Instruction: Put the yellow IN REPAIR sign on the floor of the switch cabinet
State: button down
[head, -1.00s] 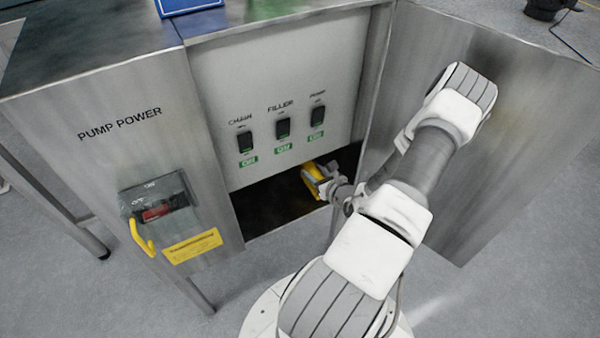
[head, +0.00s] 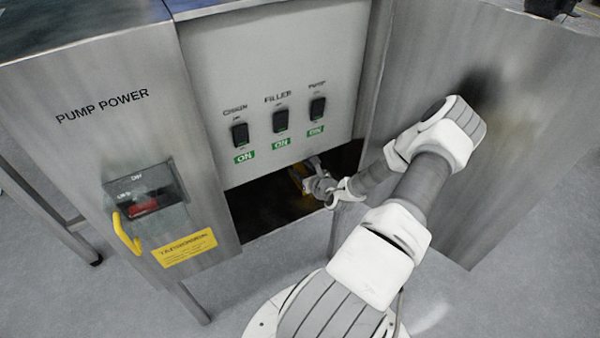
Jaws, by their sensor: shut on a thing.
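The switch cabinet (head: 262,50) stands open, with a dark opening below its switch panel. Its dark floor (head: 262,217) shows in part inside that opening. My gripper (head: 304,180) reaches into the right part of the opening, under the panel's lower edge. It is shut on the yellow IN REPAIR sign (head: 295,179), of which only a small shaded yellow part shows. The gripper and the panel hide the rest of the sign. I cannot tell whether the sign touches the floor.
The switch panel with its CHAIN, FILLER and PUMP switches (head: 280,120) hangs just above my gripper. The open metal door (head: 490,130) is close on my arm's right. The PUMP POWER box with a yellow-handled switch (head: 145,205) stands left. The left of the opening looks free.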

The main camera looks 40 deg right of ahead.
jog(key=shift+f, duration=0.15)
jog(key=shift+c, duration=2.1)
grip_release()
jog(key=shift+r, duration=0.2)
jog(key=p+v, duration=0.4)
jog(key=v, duration=0.8)
jog(key=shift+f, duration=0.1)
